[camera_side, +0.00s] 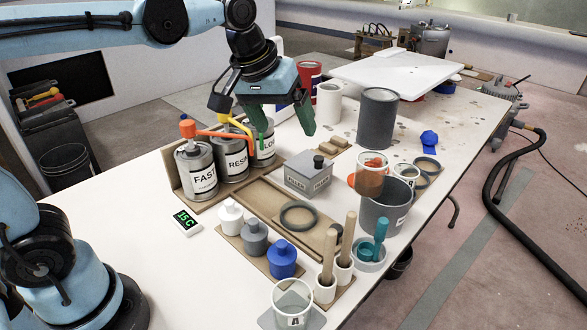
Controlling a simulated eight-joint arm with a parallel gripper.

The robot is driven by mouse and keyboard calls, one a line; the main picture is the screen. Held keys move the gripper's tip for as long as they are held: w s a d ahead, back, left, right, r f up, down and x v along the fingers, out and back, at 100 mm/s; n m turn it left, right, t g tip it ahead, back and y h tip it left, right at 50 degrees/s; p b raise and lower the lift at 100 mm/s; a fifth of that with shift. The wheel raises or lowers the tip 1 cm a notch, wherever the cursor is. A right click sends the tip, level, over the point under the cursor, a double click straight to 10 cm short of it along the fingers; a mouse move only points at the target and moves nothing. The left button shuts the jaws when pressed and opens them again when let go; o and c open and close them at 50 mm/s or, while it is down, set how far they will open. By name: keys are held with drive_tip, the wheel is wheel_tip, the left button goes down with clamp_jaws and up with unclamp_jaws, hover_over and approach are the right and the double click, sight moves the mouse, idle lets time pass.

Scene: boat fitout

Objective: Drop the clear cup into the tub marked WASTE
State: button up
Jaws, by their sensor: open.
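A clear cup (292,302) with a dark letter on its front stands upright on a grey square at the near edge of the table. A second see-through cup (370,174), tinted orange-brown, shows at the back rim of a grey tub (378,216). I cannot tell whether it is inside the tub or behind it. The tub has a small label on its side, too small to read. My gripper (285,122), with green fingers, is open and empty above the table, behind the grey labelled box and far from the front cup.
Labelled cans (196,170) stand in a wooden holder at left. A grey box (309,176), a ring (298,216) on a wooden tray, small bottles (254,238) and wooden-handled tools (328,258) crowd the middle. A tall dark cylinder (378,118) stands behind the tub.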

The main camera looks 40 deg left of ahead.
drive_tip(key=s+a+f+m+t, duration=0.2)
drive_tip(key=s+a+f+m, duration=0.2)
drive_tip(key=s+f, duration=0.4)
drive_tip(key=shift+s+a+f+t, duration=0.2)
drive_tip(key=shift+s+t, duration=0.1)
drive_tip(key=shift+s, duration=0.4)
drive_tip(key=shift+w+r, duration=0.1)
idle(0.6)
drive_tip(key=m+h, duration=1)
drive_tip(key=m, duration=0.1)
approach(380, 170)
drive_tip(key=w+a+f, duration=0.1)
drive_tip(key=a+f, duration=0.1)
drive_tip(key=a, duration=0.1)
drive_tip(key=shift+t+h, duration=0.3)
drive_tip(key=shift+t, duration=0.1)
drive_tip(key=shift+x, duration=6.1)
drive_tip(key=shift+r, duration=0.1)
drive_tip(key=shift+c, duration=0.3)
